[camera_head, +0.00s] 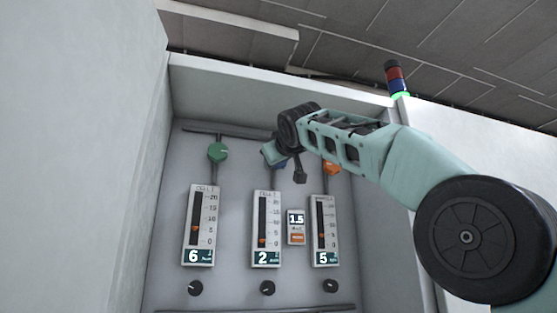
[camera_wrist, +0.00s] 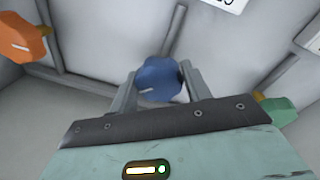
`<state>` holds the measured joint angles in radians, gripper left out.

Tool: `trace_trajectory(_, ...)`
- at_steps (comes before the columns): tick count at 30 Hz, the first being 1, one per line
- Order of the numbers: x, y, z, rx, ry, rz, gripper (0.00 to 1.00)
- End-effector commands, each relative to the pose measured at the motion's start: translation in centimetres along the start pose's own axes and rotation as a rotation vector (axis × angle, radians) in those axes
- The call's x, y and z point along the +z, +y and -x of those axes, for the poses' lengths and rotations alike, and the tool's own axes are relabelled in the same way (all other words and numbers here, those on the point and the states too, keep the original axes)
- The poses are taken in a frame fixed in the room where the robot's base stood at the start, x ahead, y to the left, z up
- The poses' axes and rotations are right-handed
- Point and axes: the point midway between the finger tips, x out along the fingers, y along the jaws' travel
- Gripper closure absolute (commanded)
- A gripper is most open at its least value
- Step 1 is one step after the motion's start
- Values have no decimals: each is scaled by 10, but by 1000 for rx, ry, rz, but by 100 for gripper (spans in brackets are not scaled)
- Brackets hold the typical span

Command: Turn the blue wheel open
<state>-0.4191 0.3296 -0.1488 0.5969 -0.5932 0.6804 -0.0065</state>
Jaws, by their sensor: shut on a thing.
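The blue wheel (camera_wrist: 158,80) sits on a pipe on the grey back wall, with a small white mark near its lower left. In the wrist view my gripper (camera_wrist: 158,82) has one finger on each side of the wheel and is shut on it. In the head view the blue wheel (camera_head: 280,163) is mostly hidden behind my wrist and gripper (camera_head: 271,154). The wheel is above the middle gauge (camera_head: 266,229), which reads 2.
A green wheel (camera_head: 218,152) is to the left and an orange wheel (camera_head: 332,168) to the right. Gauges reading 6 (camera_head: 199,225) and 5 (camera_head: 326,231) flank the middle one. A small 1.5 display (camera_head: 297,227) and black knobs (camera_head: 267,288) are below. Side walls enclose the panel.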

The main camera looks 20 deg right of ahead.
Motion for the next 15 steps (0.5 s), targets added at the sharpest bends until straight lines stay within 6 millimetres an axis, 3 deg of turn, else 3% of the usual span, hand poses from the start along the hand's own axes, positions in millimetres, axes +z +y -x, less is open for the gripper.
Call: trace_trajectory(15, 0, 0, 0, 10, -52, -466, 75)
